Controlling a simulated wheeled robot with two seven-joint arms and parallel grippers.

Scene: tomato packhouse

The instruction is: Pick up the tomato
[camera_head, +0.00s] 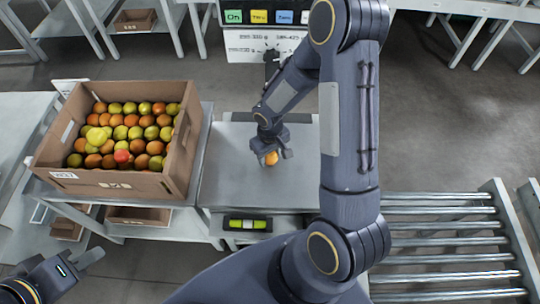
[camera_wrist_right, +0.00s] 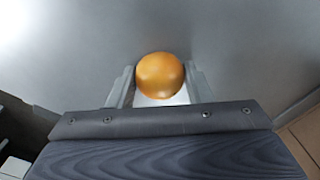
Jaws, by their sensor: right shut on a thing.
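An orange tomato (camera_head: 271,158) is at my right gripper (camera_head: 272,155), over the grey metal scale plate. In the right wrist view the tomato (camera_wrist_right: 160,74) sits between the two fingers of my right gripper (camera_wrist_right: 160,88), which are shut on it. The plate surface fills the background there; I cannot tell whether the tomato touches it. My left gripper (camera_head: 88,262) is at the lower left, away from the tomato; its finger gap is not clear.
A cardboard box (camera_head: 105,182) full of red, orange and yellow-green tomatoes stands left of the plate (camera_head: 230,185). A scale display (camera_head: 248,224) with a green readout is at the plate's front. A roller conveyor (camera_head: 445,240) lies at the right. A button panel (camera_head: 265,16) stands behind.

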